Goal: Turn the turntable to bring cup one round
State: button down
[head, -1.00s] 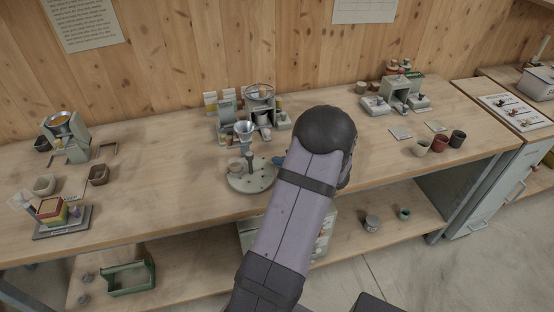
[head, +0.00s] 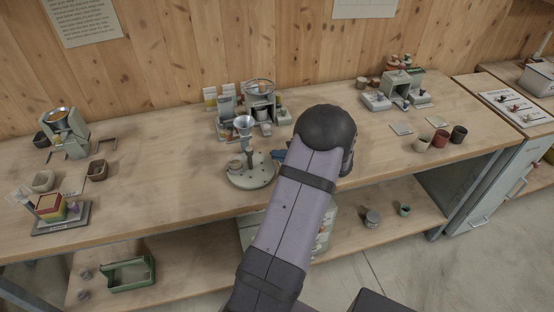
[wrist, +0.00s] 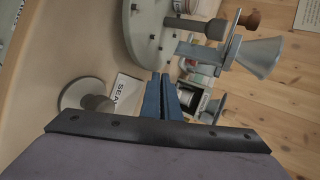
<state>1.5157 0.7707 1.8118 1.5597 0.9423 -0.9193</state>
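A metal funnel (head: 244,123) is held on a stand above the disc. In the wrist view, part of the turntable (wrist: 141,45) shows at the top and the funnel (wrist: 257,56) at the right. My gripper (wrist: 163,78) has blue fingers close together with nothing seen between them. It is beside the disc's right edge; I cannot tell whether it touches.
A grey round piece with a post (wrist: 84,95) and a card marked "SEA" (wrist: 127,90) lie near my fingers. A machine with a round pan (head: 259,88) stands behind the turntable. Several cups (head: 440,138) stand at the right.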

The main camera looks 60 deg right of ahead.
jog(key=shift+w+d+f+n+t+y+b, duration=0.15)
jog(key=shift+w+f+n+y+b, duration=0.1)
jog(key=shift+w+n+y+b, duration=0.6)
jog(key=shift+w+a+f+n+t+y+b, duration=0.15)
jog(key=shift+w+f+n+y+b, duration=0.1)
jog(key=shift+w+n+y+b, duration=0.6)
jog(key=shift+w+d+n+y+b, duration=0.25)
jog(key=shift+w+n+y+b, duration=0.25)
jog(key=shift+n+y, duration=0.4)
jog(key=shift+w+d+n+y+b, duration=0.3)
jog(key=shift+n+y+b, duration=0.35)
jog(key=shift+y, duration=0.45)
jog(key=shift+w+r+n+b, duration=0.1)
jog(key=shift+w+n+b, duration=0.25)
jog(key=shift+w, duration=0.55)
jog(key=shift+w+r, duration=0.1)
jog(key=shift+w, duration=0.1)
jog(key=shift+s, duration=0.1)
